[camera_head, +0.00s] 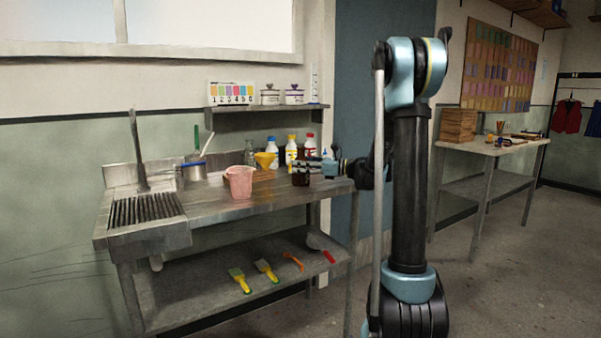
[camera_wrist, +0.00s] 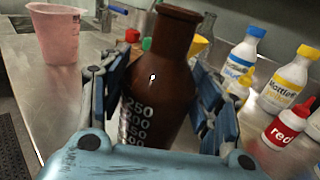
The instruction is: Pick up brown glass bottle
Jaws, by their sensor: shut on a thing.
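The brown glass bottle (camera_wrist: 160,75) stands between the two fingers of my gripper (camera_wrist: 165,110) in the wrist view, with white volume numbers on its side. The fingers are shut on it from both sides. In the head view the bottle (camera_head: 301,175) shows small and dark at the right part of the metal bench, with my gripper (camera_head: 312,167) at it from the right. The bottle looks upright in the head view. Its lower part is hidden by my gripper in the wrist view, so I cannot tell whether it touches the bench.
A pink measuring jug (camera_head: 239,183) stands left of the bottle on the bench (camera_head: 215,207). A red-labelled squeeze bottle (camera_wrist: 289,125) is right of my gripper.

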